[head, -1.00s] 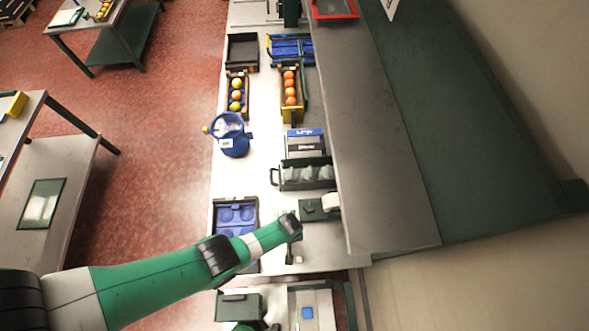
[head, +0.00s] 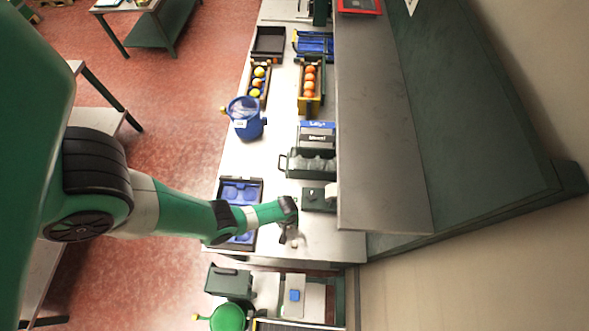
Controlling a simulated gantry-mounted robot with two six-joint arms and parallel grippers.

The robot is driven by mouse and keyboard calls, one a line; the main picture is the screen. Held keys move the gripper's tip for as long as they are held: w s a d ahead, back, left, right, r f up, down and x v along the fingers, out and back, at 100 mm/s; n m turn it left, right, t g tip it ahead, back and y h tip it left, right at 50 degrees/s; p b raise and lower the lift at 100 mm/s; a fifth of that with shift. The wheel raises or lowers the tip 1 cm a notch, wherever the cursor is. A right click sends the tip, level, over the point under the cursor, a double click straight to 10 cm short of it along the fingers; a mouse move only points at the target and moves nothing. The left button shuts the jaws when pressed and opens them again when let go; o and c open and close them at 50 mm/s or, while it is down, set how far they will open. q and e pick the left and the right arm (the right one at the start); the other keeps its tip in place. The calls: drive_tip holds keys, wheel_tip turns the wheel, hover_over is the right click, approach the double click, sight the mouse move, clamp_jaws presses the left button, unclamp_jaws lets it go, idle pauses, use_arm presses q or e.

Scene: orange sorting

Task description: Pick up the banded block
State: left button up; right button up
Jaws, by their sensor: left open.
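A small pale block (head: 294,244) lies on the white bench top (head: 330,245) near its front end. It is too small here to make out any bands, so I cannot be sure that it is the banded block. My left gripper (head: 285,239) points down just left of this block, close to it. The gripper is open, and I see nothing held between its fingers. Whether it touches the block I cannot tell. My right gripper is not in view.
A black tray with blue inserts (head: 254,190) lies left of my gripper. A dark green box (head: 313,200) and a crate with grey bags (head: 310,163) stand beyond it. The grey shelf (head: 378,190) overhangs the right side. A blue bucket (head: 250,126) stands farther back.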

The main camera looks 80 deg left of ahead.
use_arm(q)
drive_tip(key=shift+c, duration=0.3)
clamp_jaws()
drive_tip(key=shift+r, duration=0.1)
